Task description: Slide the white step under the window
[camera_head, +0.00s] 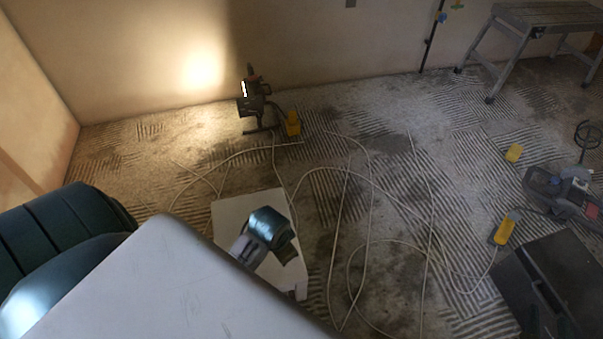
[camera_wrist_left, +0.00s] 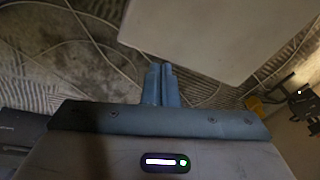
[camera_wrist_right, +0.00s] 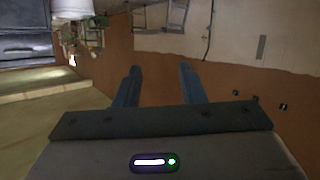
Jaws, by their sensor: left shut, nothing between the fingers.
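A white flat-topped thing (camera_head: 232,205), which looks like the step, stands on the ridged floor in the head view. One of my arms and its grey wrist hide part of it. A white surface (camera_wrist_left: 215,35), likely the same step, fills the upper right of the left wrist view. My left gripper (camera_wrist_left: 161,68) is shut and empty, its tips close to that surface's edge in the picture. I cannot tell whether they touch. My right gripper (camera_wrist_right: 161,72) is open and empty, facing a brown and pale wall. No window shows clearly.
A lit work lamp (camera_head: 252,100) stands by the back wall. Pale cable (camera_head: 372,200) loops across the floor. A grey workbench (camera_head: 548,18) is at the back right. A power tool (camera_head: 560,185) and a dark case (camera_head: 555,280) lie at the right.

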